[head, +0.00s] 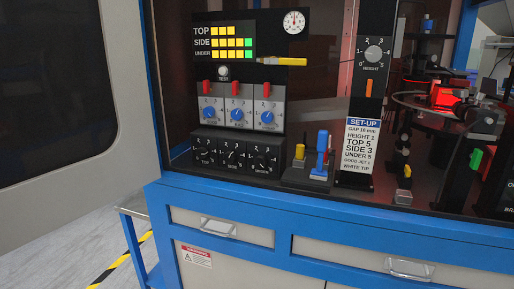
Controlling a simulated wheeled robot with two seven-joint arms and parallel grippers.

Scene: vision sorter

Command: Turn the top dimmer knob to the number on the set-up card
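The top dimmer knob (205,153) is a black dial above the word TOP, leftmost of three on a low black panel. Its setting is too small to read. The side knob (232,154) and under knob (263,158) are to its right. The white set-up card (359,145) reads TOP 5, SIDE 3, UNDER 5. The lit display (225,42) has TOP, SIDE and UNDER rows. Its TOP row shows several yellow bars, fewer than the other rows, which each end in green. Neither of my grippers is in view.
Three blue knobs (237,115) with red levers sit just above the dimmers. A yellow-tipped probe (283,62) sticks out right of the display. Blue and yellow levers (322,150) stand right of the dimmers. The blue cabinet edge (290,208) runs in front.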

